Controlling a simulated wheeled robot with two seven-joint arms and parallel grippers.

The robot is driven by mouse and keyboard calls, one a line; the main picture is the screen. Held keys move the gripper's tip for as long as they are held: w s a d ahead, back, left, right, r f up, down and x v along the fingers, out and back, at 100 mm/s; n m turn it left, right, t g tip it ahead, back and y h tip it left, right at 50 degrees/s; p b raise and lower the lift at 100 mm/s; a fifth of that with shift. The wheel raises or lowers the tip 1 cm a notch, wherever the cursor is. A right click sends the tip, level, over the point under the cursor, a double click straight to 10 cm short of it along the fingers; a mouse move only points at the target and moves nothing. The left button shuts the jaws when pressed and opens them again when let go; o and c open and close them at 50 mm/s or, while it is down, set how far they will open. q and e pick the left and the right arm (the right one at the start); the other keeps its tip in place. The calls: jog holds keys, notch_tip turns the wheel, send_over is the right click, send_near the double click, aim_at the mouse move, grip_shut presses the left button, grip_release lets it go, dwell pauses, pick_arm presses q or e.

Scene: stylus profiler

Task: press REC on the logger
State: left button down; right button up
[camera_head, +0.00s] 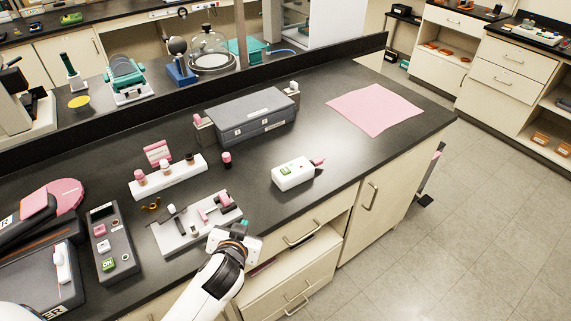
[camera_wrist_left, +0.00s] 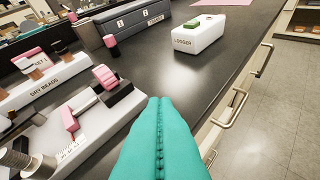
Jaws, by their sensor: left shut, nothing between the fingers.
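The logger (camera_head: 291,175) is a small white box on the dark bench, with a green button (camera_head: 286,170) on top and a pink part at its right end. In the left wrist view the logger (camera_wrist_left: 199,40) shows its LOGGER label, and the green button (camera_wrist_left: 191,24) is on its top; I cannot read REC. My left gripper (camera_head: 243,226) is by the bench's front edge, left of and nearer than the logger, apart from it. Its teal fingers (camera_wrist_left: 160,125) are shut and empty. My right gripper is not in view.
A light tray with pink and dark parts (camera_head: 181,238) lies beside my left gripper. A white rack labelled DRY BEADS (camera_head: 174,181) and a dark grey case (camera_head: 240,131) stand behind. A pink sheet (camera_head: 374,108) lies back right. Bare bench separates gripper and logger.

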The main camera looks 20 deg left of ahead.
pick_arm(q)
jog(key=w+d+r+m+t, duration=0.1)
jog(key=w+d+r+t, duration=0.1)
jog(key=w+r+t, duration=0.5)
jog(key=w+d+r+m+g+h, duration=0.4)
jog(key=w+d+r+m+h, duration=0.5)
jog(key=d+r+m+h, duration=0.45)
jog(key=w+a+f+g+y, duration=0.3)
jog(key=a+f, duration=0.1)
jog(key=a, duration=0.2)
jog(key=w+a+f+g+y, duration=0.3)
jog(key=a+f, duration=0.2)
jog(key=a, duration=0.1)
jog(key=shift+w+a+f+m+g+p, duration=0.15)
jog(key=shift+w+a+m+g+p, duration=0.05)
jog(key=shift+a+m+g+p, duration=0.2)
